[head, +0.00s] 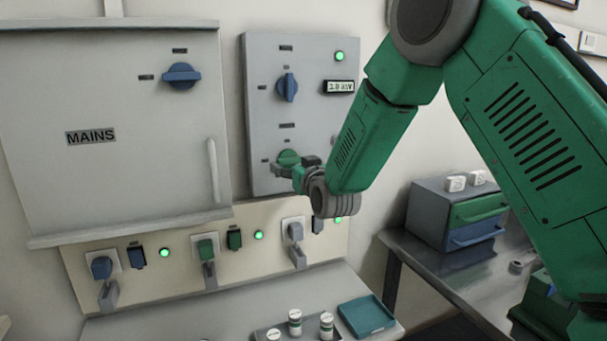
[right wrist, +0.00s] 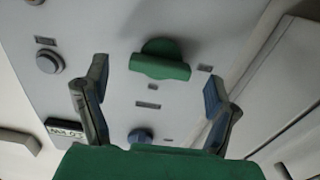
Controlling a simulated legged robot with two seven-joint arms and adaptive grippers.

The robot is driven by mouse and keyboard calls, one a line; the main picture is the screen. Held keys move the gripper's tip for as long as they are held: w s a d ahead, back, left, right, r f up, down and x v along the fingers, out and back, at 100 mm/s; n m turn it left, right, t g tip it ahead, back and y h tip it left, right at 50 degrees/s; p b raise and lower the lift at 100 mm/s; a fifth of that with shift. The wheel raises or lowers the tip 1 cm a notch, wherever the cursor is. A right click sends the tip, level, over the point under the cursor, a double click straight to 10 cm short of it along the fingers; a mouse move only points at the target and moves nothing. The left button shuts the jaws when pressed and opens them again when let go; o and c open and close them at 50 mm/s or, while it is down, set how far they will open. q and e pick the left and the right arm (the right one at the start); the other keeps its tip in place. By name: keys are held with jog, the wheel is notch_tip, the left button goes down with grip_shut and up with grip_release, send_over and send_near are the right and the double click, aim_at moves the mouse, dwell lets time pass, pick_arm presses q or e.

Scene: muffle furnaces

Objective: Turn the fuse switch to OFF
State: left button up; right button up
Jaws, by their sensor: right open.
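A grey panel (head: 262,120) on the wall carries two rotary knobs. The upper knob is blue (head: 287,86) with its grip upright. The lower knob is green (head: 288,158); my right gripper partly covers it in the head view. I cannot read which knob is labelled as the fuse switch. My right gripper (head: 302,172) is open and empty in front of the panel. In the right wrist view, the green knob (right wrist: 162,58) shows beyond and between the spread fingers (right wrist: 155,92), with no visible contact. The blue knob (right wrist: 140,136) shows nearer the palm. My left gripper is out of view.
A MAINS cabinet (head: 110,170) with another blue knob (head: 181,75) stands left. Below are plugs, sockets and green lamps (head: 165,253). A teal tray (head: 367,317) and small jars (head: 295,322) lie below. A drawer box (head: 432,220) stands right. A round grey button (right wrist: 48,61) is beside the gripper.

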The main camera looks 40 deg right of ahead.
jog(key=v, duration=0.9)
dwell(0.3)
